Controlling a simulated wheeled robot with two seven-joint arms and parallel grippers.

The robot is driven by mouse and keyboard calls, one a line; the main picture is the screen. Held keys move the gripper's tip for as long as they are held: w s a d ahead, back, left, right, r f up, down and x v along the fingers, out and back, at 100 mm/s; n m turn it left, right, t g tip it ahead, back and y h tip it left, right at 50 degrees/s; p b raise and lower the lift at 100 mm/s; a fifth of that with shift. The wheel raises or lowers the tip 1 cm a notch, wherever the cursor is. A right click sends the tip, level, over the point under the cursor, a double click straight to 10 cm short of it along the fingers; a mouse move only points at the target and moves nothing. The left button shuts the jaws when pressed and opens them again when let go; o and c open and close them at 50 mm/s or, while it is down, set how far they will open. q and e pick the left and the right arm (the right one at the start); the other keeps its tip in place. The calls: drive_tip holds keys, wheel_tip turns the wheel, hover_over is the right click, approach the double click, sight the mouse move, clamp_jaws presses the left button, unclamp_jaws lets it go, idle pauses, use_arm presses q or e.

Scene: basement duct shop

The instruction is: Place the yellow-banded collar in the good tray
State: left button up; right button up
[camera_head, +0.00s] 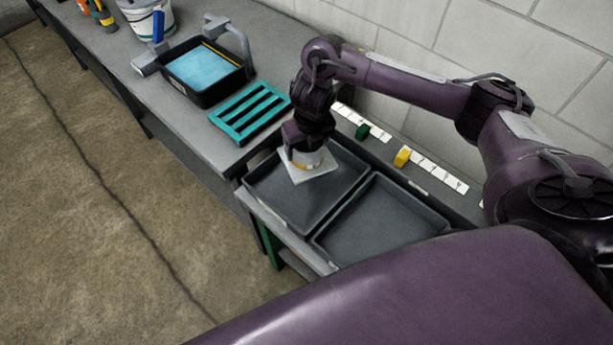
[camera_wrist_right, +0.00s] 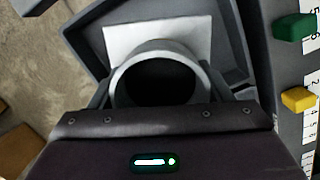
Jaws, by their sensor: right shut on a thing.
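The yellow-banded collar (camera_head: 312,171) is a short round pipe piece with a pale square flange. In the head view it is over the left grey tray (camera_head: 283,200), flange downward. I cannot tell whether the flange touches the tray floor. My right gripper (camera_head: 306,149) is shut on the collar from above. In the right wrist view the collar's open ring (camera_wrist_right: 160,48) sits between the fingers of my right gripper (camera_wrist_right: 158,88), with the flange beyond it. A second grey tray (camera_head: 382,226) beside it is empty. Neither tray shows a readable label. My left gripper is out of view.
A green block (camera_head: 362,131) and a yellow block (camera_head: 402,157) sit along a white marked strip behind the trays. A teal slatted rack (camera_head: 249,112) and a black bin with a blue top (camera_head: 203,70) stand left on the bench. A wall runs behind.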

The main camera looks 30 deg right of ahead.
wheel_tip(320, 180, down, 8)
drive_tip(key=b, duration=0.3)
drive_tip(key=shift+f, duration=0.15)
drive_tip(key=shift+f+b, duration=0.55)
drive_tip(key=shift+w+f, duration=0.1)
drive_tip(key=shift+f, duration=1.4)
drive_tip(key=o, duration=1.1)
drive_tip(key=shift+f, duration=0.1)
drive_tip(key=shift+c, duration=0.2)
